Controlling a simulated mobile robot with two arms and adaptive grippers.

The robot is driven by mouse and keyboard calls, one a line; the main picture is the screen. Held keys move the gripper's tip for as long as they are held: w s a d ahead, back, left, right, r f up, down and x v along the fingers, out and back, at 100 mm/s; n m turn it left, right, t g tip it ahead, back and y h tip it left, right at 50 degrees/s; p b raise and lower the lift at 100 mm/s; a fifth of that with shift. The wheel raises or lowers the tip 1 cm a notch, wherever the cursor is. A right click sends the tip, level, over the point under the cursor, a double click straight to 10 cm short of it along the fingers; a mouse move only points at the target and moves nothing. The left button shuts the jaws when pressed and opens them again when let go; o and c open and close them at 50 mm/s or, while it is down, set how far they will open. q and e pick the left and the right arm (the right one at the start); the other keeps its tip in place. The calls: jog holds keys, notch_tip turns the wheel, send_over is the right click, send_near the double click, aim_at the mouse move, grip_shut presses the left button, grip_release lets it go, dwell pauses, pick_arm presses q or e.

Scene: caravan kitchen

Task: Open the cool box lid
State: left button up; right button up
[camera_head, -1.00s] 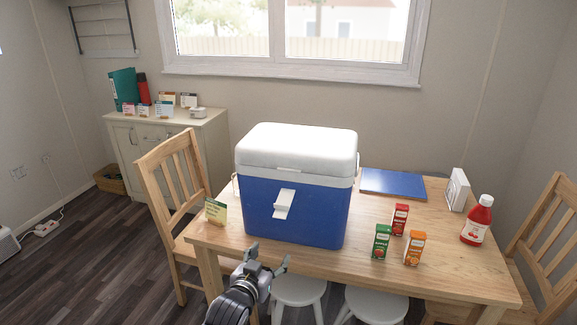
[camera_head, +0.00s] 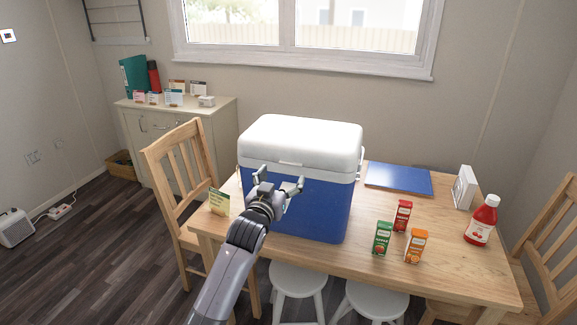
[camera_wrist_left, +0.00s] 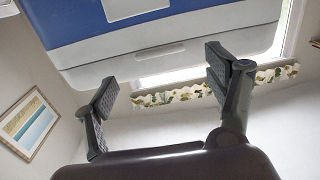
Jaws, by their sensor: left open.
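The cool box (camera_head: 325,212) stands on the wooden table, with a blue body and a white lid (camera_head: 305,138). The lid is shut. In the left wrist view the picture is turned over: the blue body (camera_wrist_left: 85,22) is at the top and the pale lid (camera_wrist_left: 100,65) below it. A white latch (camera_wrist_left: 130,8) shows on the body at the top edge there; in the head view my gripper hides it. My left gripper (camera_head: 279,180) is open and empty in front of the box, near the lid seam. It also shows in the left wrist view (camera_wrist_left: 160,80). Whether it touches cannot be told.
Three small cartons, one of them green (camera_head: 382,238), stand right of the box. A ketchup bottle (camera_head: 481,222), a blue board (camera_head: 398,179) and a small card (camera_head: 219,202) are also on the table. Chairs (camera_head: 180,165) flank it; white stools (camera_head: 297,279) are below.

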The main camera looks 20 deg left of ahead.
aim_at(290, 165)
pick_arm(q)
jog(key=shift+w+d, duration=0.1)
jog(key=shift+w, duration=3.05)
jog(key=shift+c, duration=0.5)
